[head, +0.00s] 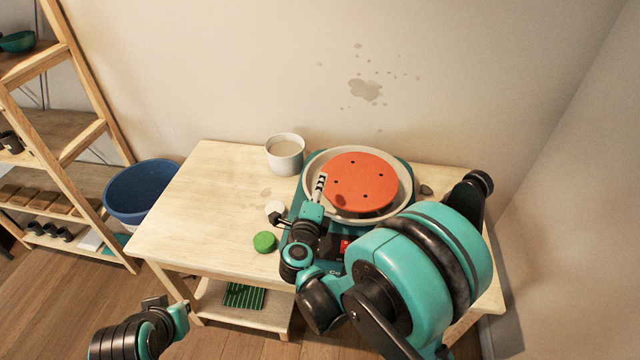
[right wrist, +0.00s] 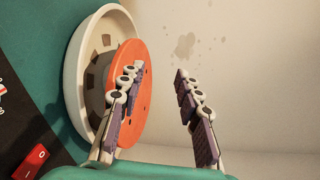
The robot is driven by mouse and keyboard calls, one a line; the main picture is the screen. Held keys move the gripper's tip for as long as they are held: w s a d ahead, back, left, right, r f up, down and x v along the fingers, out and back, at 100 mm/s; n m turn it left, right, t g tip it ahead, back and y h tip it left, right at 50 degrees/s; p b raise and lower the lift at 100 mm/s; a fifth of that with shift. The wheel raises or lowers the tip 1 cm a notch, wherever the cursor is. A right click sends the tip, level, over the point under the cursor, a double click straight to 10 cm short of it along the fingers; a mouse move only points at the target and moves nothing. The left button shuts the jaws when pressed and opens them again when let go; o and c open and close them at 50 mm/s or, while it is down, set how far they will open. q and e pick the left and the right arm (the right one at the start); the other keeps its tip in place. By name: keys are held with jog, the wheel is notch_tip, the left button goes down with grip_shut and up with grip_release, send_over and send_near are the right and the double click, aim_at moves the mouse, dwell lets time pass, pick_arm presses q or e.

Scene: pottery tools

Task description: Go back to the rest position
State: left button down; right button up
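My right gripper (head: 320,186) hangs over the left side of the pottery wheel. Its two fingers (right wrist: 158,74) stand apart in the right wrist view, with nothing between them. One finger overlaps the wheel's orange disc (head: 362,182) in that view; contact cannot be told. My left arm enters at the lower left, and its gripper (head: 168,310) is low in front of the table, small and partly turned away. Whether it is open or shut cannot be told.
The wooden table (head: 200,215) holds the wheel with its pale basin (head: 408,188), a white cup (head: 285,153), a green round piece (head: 264,242) and a white round piece (head: 274,208). A blue bucket (head: 140,190) and shelf (head: 75,140) stand left. The table's left part is clear.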

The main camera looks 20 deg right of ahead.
dwell(0.4)
jog(key=s+a+r+n+t+y, duration=0.1)
jog(key=a+r+n+t+y, duration=0.1)
jog(key=a+r+n+y, duration=0.4)
jog(key=s+a+r+n+t+y, duration=0.15)
jog(key=r+n+y, duration=0.25)
jog(key=r+n, duration=0.4)
jog(key=s+f+n+g+y, duration=0.1)
jog(key=s+f+n+g, duration=0.5)
jog(key=s+f+n, duration=0.2)
jog(key=shift+s+a+f+n, duration=0.15)
jog(key=shift+s+f+n, duration=0.2)
jog(key=shift+s+n, duration=0.35)
jog(key=s+d+f+n+g+h, duration=0.1)
jog(key=s+d+f, duration=0.1)
jog(key=s, duration=0.1)
jog(key=s+d+f+g+h, duration=0.1)
jog(key=s+d+f+g, duration=0.1)
jog(key=s+d, duration=0.1)
jog(key=s+d+f+n+g+h, duration=0.1)
jog(key=s+d+f+g, duration=0.1)
jog(key=s+f, duration=0.1)
jog(key=shift+s+d+f+n, duration=0.1)
jog(key=shift+s+d+n, duration=0.25)
jog(key=shift+s, duration=0.45)
jog(key=c, duration=0.4)
jog(key=shift+s+d+f, duration=0.1)
jog(key=shift+s+d, duration=0.15)
jog(key=shift+d, duration=0.05)
grip_shut()
